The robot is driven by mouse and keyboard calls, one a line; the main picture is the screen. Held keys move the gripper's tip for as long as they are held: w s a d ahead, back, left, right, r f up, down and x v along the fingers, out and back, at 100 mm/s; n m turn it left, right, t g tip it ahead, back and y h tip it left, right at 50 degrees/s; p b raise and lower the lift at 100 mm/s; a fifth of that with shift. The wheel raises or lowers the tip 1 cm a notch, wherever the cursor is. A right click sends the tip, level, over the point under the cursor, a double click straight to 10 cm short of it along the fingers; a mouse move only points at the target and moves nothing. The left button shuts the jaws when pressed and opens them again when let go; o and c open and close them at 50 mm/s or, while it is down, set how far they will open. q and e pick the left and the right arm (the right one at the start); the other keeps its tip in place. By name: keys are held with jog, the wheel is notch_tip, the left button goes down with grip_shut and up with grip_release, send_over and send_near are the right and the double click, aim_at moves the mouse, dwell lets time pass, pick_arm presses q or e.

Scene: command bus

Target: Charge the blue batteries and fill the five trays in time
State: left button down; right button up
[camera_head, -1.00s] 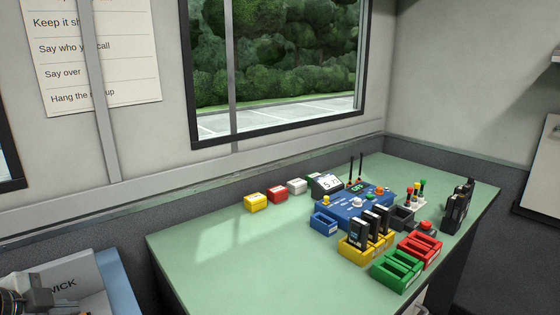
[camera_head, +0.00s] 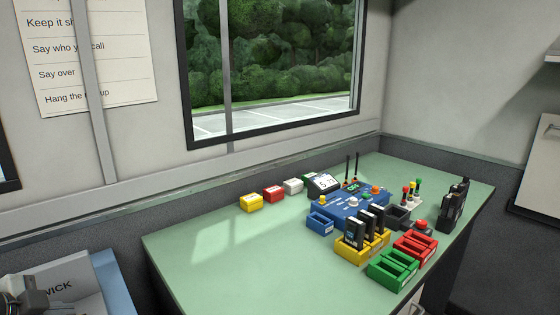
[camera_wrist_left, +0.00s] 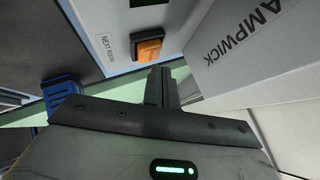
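In the head view several dark batteries stand upright in the yellow tray (camera_head: 358,250). The green tray (camera_head: 393,269) and red tray (camera_head: 415,246) in front show empty slots. A small blue tray (camera_head: 321,222) and a dark grey tray (camera_head: 398,217) sit beside the blue console (camera_head: 348,208). More dark batteries (camera_head: 453,207) stand at the desk's right end. My left gripper is at the lower left, away from the desk; in the left wrist view its fingers (camera_wrist_left: 162,86) look together and empty, below an orange button (camera_wrist_left: 148,45) labelled NEXT ROUND. My right gripper is not seen.
Yellow, red and white small boxes (camera_head: 251,203) line the desk's back. A small display (camera_head: 323,184) stands behind the console. A red button (camera_head: 421,227) is near the red tray. The desk's left half (camera_head: 215,250) is clear. A grey AMPWICK box (camera_wrist_left: 255,50) is close to my left gripper.

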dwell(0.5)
pick_arm(q)
jog(key=shift+f+b, duration=0.4)
jog(key=shift+f, duration=0.3)
jog(key=shift+r, duration=0.1)
dwell(0.4)
jog(key=shift+r+p, duration=0.45)
jog(key=shift+r, duration=0.15)
notch_tip(320, 180, up, 6)
jog(key=p, duration=0.5)
jog(key=shift+p, duration=0.4)
